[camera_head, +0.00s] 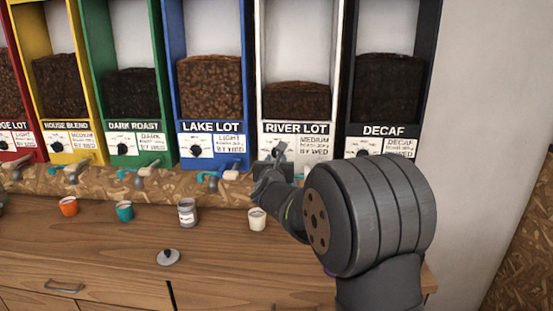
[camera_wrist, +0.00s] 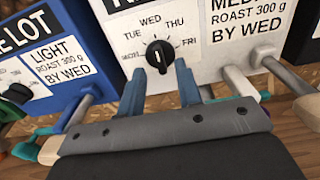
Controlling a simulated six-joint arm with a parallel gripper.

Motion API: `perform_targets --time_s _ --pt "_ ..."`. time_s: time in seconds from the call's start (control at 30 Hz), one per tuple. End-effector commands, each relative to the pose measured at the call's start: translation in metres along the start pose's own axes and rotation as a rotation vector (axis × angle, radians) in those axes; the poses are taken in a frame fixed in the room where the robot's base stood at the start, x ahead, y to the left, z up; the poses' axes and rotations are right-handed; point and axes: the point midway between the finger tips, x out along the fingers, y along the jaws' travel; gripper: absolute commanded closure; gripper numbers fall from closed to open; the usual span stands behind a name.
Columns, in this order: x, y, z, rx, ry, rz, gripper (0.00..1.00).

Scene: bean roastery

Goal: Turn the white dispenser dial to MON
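The white dispenser (camera_head: 257,60) carries a RIVER LOT sign and is second from the right in the row. Its black round dial (camera_wrist: 159,55) shows in the wrist view, with TUE, WED, THU and FRI printed around it. The knob's ridge stands near vertical; I cannot tell for sure which end is the pointer. MON is not clearly readable, with the left finger near that side. My gripper (camera_wrist: 159,76) is open, its two blue-grey fingers either side of the knob's lower part, with gaps visible. In the head view my gripper (camera_head: 277,158) covers the dial.
The blue LAKE LOT dispenser (camera_head: 211,127) stands to the left and the black DECAF dispenser (camera_head: 382,130) to the right. Spouts with coloured handles stick out below the dispensers.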

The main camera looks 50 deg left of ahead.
Motion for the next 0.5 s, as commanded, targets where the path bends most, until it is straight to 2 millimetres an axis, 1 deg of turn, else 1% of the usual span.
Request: perform_targets --time_s 0.03,0.2,0.5 --pt "0.007 0.000 -0.001 0.000 0.001 -0.001 0.68" --pt "0.020 -0.001 0.000 -0.001 0.001 -0.001 0.68" --pt "0.023 0.000 0.000 0.000 0.000 -0.001 0.68"
